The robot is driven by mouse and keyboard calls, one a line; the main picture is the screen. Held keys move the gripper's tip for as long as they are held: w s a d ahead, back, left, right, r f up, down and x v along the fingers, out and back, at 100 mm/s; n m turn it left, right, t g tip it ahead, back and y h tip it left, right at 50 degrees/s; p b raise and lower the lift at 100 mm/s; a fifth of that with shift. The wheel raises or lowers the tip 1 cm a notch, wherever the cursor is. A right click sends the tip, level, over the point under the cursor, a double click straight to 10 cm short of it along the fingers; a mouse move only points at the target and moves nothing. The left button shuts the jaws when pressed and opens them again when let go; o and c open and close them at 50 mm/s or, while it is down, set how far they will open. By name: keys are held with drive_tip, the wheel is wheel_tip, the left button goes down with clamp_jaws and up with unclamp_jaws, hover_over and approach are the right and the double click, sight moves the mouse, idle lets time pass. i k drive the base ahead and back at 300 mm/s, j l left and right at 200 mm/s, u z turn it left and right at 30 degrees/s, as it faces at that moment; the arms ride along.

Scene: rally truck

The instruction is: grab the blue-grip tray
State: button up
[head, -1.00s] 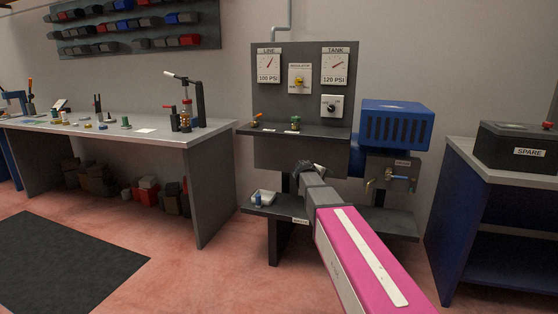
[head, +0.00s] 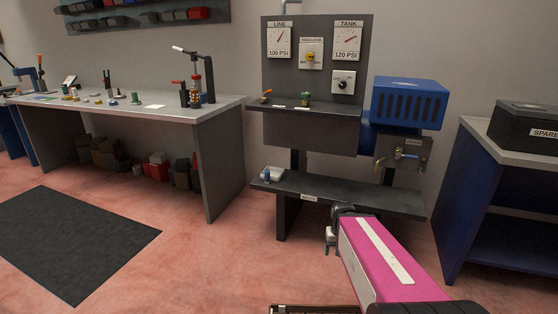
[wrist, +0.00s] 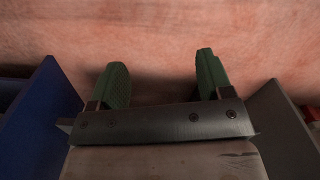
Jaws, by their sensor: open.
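A small white tray (head: 272,173) with a blue part on it sits at the left end of the low dark shelf (head: 350,195) under the gauge panel. The blue part may be its grip; it is too small to be sure. My gripper (head: 332,240) is in front of and below that shelf, apart from the tray, and partly hidden by my pink arm. In the wrist view my gripper (wrist: 162,80) has its two green fingers spread, with only pink floor between them. The tray does not show in the wrist view.
A grey workbench (head: 150,118) with small parts stands at the left, with bins under it. A blue compressor (head: 408,103) is above the shelf's right side. A blue cabinet (head: 490,215) with a dark SPARE box (head: 525,125) stands at the right.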

sight(271, 172)
drive_tip(key=i+l+u, duration=0.35)
drive_tip(key=i+l, duration=0.25)
drive_tip(key=i+l+u, duration=0.3)
drive_tip(key=i+l, duration=0.45)
drive_tip(key=l, duration=0.1)
